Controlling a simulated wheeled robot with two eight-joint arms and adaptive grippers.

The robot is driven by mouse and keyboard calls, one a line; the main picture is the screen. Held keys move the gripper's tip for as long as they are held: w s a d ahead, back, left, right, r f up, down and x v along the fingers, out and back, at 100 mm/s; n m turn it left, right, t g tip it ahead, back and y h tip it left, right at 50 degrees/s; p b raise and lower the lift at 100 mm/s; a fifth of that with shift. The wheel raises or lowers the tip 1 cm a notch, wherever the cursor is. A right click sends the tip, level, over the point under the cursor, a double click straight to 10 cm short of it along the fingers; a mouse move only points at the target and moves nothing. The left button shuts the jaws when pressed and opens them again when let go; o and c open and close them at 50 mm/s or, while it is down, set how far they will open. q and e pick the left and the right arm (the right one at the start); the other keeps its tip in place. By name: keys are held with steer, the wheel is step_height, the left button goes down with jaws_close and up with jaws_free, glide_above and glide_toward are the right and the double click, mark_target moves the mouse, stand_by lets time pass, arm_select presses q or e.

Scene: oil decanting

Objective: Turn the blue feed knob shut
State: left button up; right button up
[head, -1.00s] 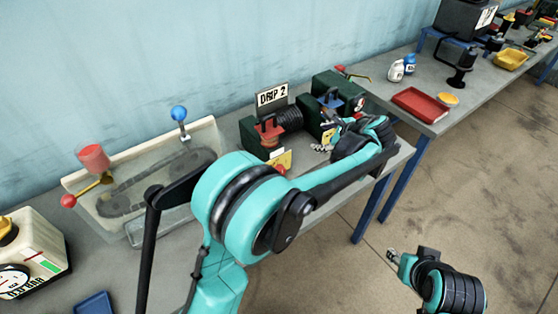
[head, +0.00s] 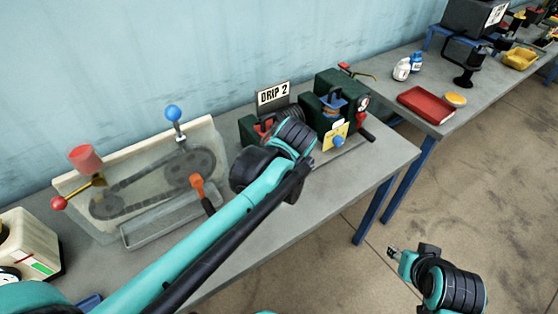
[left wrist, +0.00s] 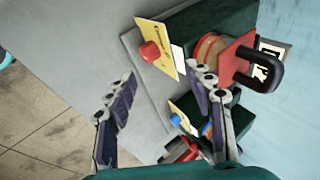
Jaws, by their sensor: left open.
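A small blue knob (head: 338,141) is on a yellow card (head: 328,137) at the front of the right-hand dark green unit (head: 342,90). The knob also shows in the left wrist view (left wrist: 176,120), between my finger bodies in the picture. My left gripper (left wrist: 164,76) is open and empty. Its fingertips are near a red knob (left wrist: 149,51) on another yellow card (left wrist: 156,46). My right gripper (head: 394,254) hangs over the floor, too small to read.
A "DRIP 2" sign (head: 272,94) stands behind the units. To the left are a clear chain case (head: 145,172) with a blue ball on a stick (head: 173,113), and an orange-topped handle (head: 197,186). A second table holds a red tray (head: 425,104). The bench front is bare.

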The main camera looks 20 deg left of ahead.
arm_select(q)
steer(key=shift+s+a+f+n, duration=0.15)
steer(key=shift+s+a+n, duration=0.05)
steer(key=shift+s+n, duration=0.4)
steer(key=shift+s, duration=0.15)
